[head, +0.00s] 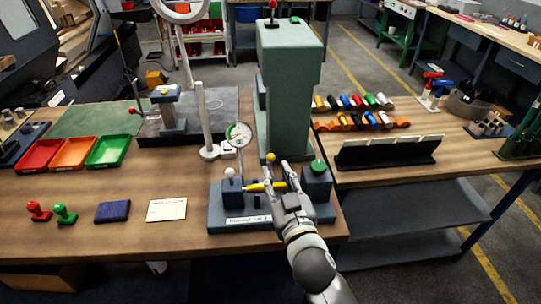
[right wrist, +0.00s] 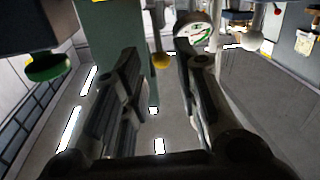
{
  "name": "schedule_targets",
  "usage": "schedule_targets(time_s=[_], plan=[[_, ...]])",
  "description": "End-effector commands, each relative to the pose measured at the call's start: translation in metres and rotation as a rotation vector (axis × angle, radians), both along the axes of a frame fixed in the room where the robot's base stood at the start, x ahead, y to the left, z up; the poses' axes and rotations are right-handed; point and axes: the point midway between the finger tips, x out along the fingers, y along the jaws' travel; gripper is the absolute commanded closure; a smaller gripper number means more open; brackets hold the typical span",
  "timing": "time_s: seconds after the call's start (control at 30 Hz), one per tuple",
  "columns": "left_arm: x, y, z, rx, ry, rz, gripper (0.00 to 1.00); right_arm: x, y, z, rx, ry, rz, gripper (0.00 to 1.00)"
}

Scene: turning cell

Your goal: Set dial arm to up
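The dial gauge (head: 239,135), white-faced with a green mark, stands above the left part of a blue-grey bench fixture (head: 220,215). It also shows in the right wrist view (right wrist: 193,30). A small yellow ball knob (head: 271,157) rises from the fixture beside my right gripper; I cannot clearly see how it joins the dial. In the right wrist view the yellow ball (right wrist: 160,61) shows in the gap between the fingers, apparently beyond their tips. My right gripper (head: 279,176) is open and empty over the fixture, partly hiding it. My left gripper is not in view.
A yellow bar (head: 262,187) lies across the fixture, between a block with a white knob (head: 229,172) and one with a green knob (head: 318,166). A tall grey-green column (head: 288,90) stands behind. Red, orange and green trays (head: 107,152) sit left. A white card (head: 166,210) lies nearby.

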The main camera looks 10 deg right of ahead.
Motion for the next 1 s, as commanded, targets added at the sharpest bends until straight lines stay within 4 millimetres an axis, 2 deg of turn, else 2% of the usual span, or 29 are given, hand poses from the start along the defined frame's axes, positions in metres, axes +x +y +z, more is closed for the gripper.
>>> schedule_targets(time_s=[0.2, 0.4, 0.6, 0.87, 1.0], plan=[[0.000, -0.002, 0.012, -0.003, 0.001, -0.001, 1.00, 0.039, 0.005, 0.002, 0.000, 0.001, -0.001, 0.71], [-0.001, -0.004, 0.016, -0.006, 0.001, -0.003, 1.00, 0.062, 0.009, 0.001, 0.001, 0.002, -0.002, 0.71], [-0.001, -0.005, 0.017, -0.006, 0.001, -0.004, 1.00, 0.071, 0.010, 0.000, 0.001, 0.002, -0.002, 0.71], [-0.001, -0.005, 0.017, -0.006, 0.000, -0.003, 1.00, 0.071, 0.010, -0.001, 0.001, 0.003, -0.001, 0.71], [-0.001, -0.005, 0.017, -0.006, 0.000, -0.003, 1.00, 0.071, 0.010, -0.001, 0.002, 0.003, -0.001, 0.88]])
